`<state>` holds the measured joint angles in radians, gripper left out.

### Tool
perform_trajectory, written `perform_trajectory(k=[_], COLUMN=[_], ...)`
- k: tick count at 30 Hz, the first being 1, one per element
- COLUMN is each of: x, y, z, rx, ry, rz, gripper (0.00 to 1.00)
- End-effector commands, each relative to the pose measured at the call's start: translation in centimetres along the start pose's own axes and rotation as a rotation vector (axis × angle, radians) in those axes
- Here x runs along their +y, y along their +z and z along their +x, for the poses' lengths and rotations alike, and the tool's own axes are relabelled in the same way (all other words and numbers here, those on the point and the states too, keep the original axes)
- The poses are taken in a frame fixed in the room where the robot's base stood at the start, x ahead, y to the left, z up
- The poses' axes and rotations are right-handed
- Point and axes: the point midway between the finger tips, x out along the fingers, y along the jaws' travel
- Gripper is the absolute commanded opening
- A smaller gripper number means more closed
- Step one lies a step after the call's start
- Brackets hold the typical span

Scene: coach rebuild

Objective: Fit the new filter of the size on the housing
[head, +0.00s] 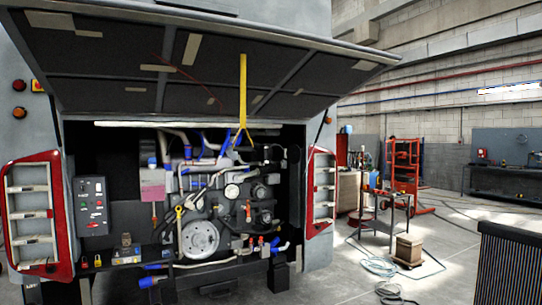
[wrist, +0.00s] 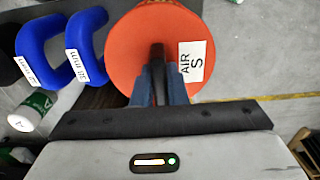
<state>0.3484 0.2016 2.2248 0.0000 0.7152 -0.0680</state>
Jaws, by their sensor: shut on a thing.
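In the wrist view my gripper (wrist: 158,75) is shut on an orange-red round filter (wrist: 130,42) with a white label reading "AIR S". The fingers grip it near its lower middle in the picture. My gripper does not show in the head view. The head view shows the coach's open engine bay with the engine (head: 215,215) under a raised hatch (head: 200,68). I cannot pick out the filter housing or read a size on it in either view.
Two bent blue hoses (wrist: 88,22) with "mm" labels lie left of the filter in the wrist view, near a white-and-green can (wrist: 35,110). A dark ribbed block (head: 510,265) stands right.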

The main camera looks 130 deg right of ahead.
Motion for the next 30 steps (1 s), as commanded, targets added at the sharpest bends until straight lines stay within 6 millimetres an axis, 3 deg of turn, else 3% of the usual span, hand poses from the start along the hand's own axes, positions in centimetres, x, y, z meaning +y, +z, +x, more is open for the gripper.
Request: perform_trajectory(k=[18,30], x=[0.0,0.1], y=[-0.1,0.0], z=[-5.3,-5.3], rx=[0.002,0.001], ry=[0.0,0.0], rz=[0.0,0.001], gripper=[0.0,0.0])
